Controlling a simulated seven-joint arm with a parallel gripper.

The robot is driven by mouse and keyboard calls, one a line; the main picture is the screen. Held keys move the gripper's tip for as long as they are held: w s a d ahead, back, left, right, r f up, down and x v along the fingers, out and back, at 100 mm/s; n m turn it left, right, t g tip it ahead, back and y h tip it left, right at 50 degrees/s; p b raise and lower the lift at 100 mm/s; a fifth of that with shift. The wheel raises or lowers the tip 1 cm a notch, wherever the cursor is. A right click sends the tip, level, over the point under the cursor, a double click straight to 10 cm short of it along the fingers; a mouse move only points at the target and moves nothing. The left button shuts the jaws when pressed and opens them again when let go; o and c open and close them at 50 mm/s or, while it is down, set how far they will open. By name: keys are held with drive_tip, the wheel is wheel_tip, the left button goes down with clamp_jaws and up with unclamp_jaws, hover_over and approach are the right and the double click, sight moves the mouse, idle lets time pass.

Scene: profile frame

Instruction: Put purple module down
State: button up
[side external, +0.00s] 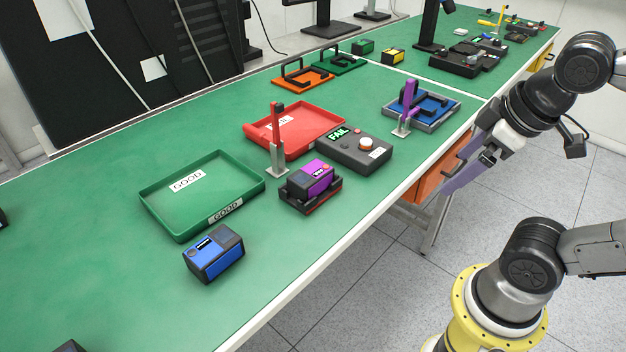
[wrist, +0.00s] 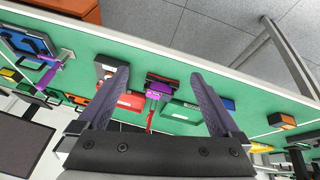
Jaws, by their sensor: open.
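The purple module (side external: 318,177) rests on a small black and red stand (side external: 311,201) near the table's front edge. In the wrist view the purple module (wrist: 156,93) appears small and far off, between my fingers in the picture. My gripper (side external: 465,172) is open and empty, off to the right of the module and beyond the table's front edge. It is well apart from the module. Both dark fingers show spread wide in the wrist view (wrist: 160,74).
A green GOOD tray (side external: 155,206), a red tray (side external: 322,140) and a grey tester (side external: 372,154) reading FAIL surround the stand. A blue module (side external: 214,254) lies nearer the front. A red-topped post (side external: 277,140) stands behind the purple module. A blue fixture (side external: 435,106) is farther right.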

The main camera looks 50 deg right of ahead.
drive_tip(key=w+d+r+n+g+h, duration=0.3)
drive_tip(key=w+d+r+n, duration=0.1)
drive_tip(key=w+r+n, duration=0.15)
drive_tip(key=n+h, duration=0.7)
drive_tip(key=n, duration=0.3)
hover_over(310, 173)
drive_tip(key=s+a, duration=0.3)
drive_tip(key=a, duration=0.3)
wheel_tip(310, 173, down, 6)
drive_tip(key=a+f+n+h, duration=0.1)
drive_tip(key=a+f+n, duration=0.2)
drive_tip(key=a+f, duration=0.45)
drive_tip(key=shift+m, duration=0.25)
drive_tip(key=x, duration=1.4)
drive_tip(key=shift+w+a+f, duration=0.1)
drive_tip(key=shift+w, duration=0.2)
drive_tip(key=shift+c, duration=0.3)
drive_tip(key=c, duration=1.5)
